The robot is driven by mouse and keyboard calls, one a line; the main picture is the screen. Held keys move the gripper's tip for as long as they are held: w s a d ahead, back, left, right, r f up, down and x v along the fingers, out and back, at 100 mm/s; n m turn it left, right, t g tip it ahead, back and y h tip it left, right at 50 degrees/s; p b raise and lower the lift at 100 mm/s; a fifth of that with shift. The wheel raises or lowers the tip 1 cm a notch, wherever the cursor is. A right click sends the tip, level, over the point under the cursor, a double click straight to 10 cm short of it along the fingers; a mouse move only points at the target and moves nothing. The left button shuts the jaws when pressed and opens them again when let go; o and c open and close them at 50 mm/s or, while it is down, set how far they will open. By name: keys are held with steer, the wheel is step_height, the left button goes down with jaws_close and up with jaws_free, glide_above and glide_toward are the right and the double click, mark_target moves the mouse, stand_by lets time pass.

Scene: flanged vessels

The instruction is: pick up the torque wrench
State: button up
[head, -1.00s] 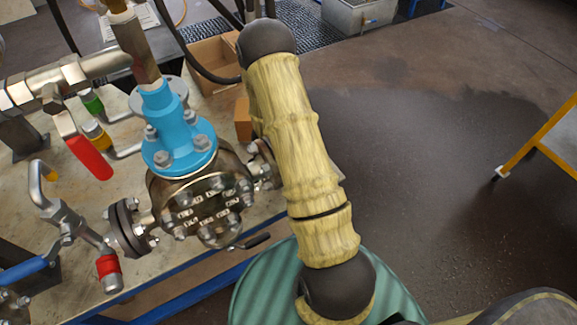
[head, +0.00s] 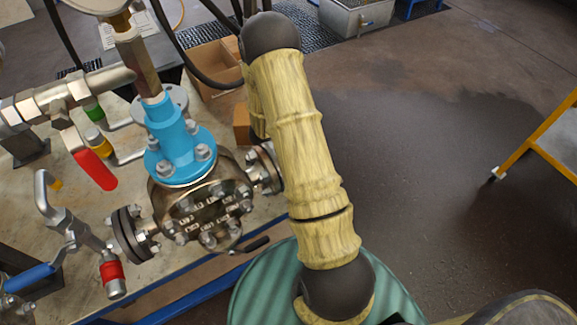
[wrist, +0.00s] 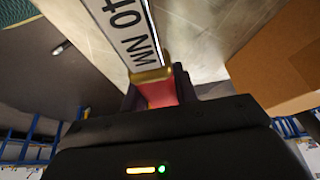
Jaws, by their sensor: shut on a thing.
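In the wrist view my gripper (wrist: 158,92) is shut on the torque wrench (wrist: 135,32). The part between the dark fingers is red with a gold band. Beyond it a pale bar with dark lettering reading "NM" and "40" runs up out of the picture, so the wrench's far end is out of view. In the head view neither my gripper nor the wrench shows. I cannot tell whether the wrench still touches the bench.
A cardboard box (wrist: 285,60) is close on the right in the wrist view. In the head view a flanged vessel (head: 205,205) with a blue neck (head: 178,145) stands on the bench beside my arm. A red-handled valve (head: 95,168) and hoses are near. Floor on the right is clear before a yellow-framed cart (head: 540,137).

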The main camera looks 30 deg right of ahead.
step_height(320, 180, up, 6)
steer(key=shift+r+p, duration=0.25)
steer(key=shift+p, duration=0.85)
steer(key=shift+w+a+r+n+t, duration=0.15)
steer(key=shift+w+a+n+t, duration=0.35)
steer(key=shift+n, duration=0.4)
steer(key=w+a+r+n+t+y, duration=0.1)
steer(key=a+n+y, duration=0.1)
steer(key=a+n, duration=0.4)
steer(key=w+a+r+n+t+y, duration=0.2)
steer(key=a+n, duration=0.5)
steer(key=n, duration=0.2)
steer(key=shift+n, duration=0.4)
steer(key=shift+w, duration=0.15)
